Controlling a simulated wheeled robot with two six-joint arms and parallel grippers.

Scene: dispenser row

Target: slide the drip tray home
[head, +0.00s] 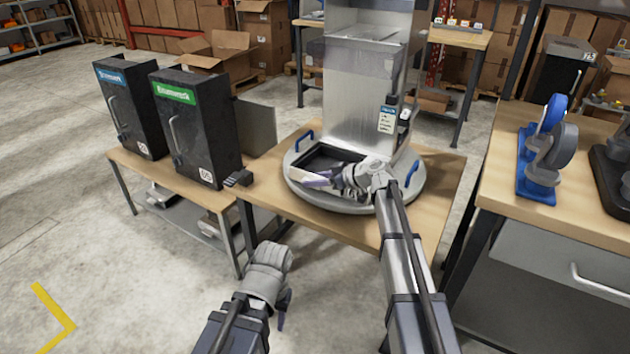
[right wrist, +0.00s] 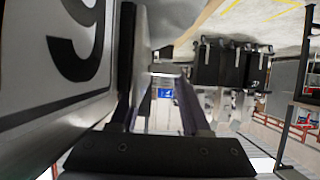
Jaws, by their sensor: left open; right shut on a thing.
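The drip tray (head: 322,157) is a black, shallow, open tray on the round grey base (head: 330,199) of the silver dispenser (head: 360,92). It lies at the foot of the dispenser's front. My right gripper (head: 318,181) is at the tray's front edge, shut on the tray; the hand hides part of that edge. In the right wrist view, the fingers (right wrist: 161,105) point away from the camera, beside a white plate with a black 9 (right wrist: 70,45). I cannot tell how far in the tray sits. My left gripper (head: 281,312) is open and empty, low in front of the table.
Two black dispensers, one with a blue label (head: 130,105) and one with a green label (head: 195,130), stand on the bench to the left. Blue handles (head: 304,140) flank the round base. A bench at right holds a blue stand (head: 540,150). The near tabletop (head: 272,205) is partly clear.

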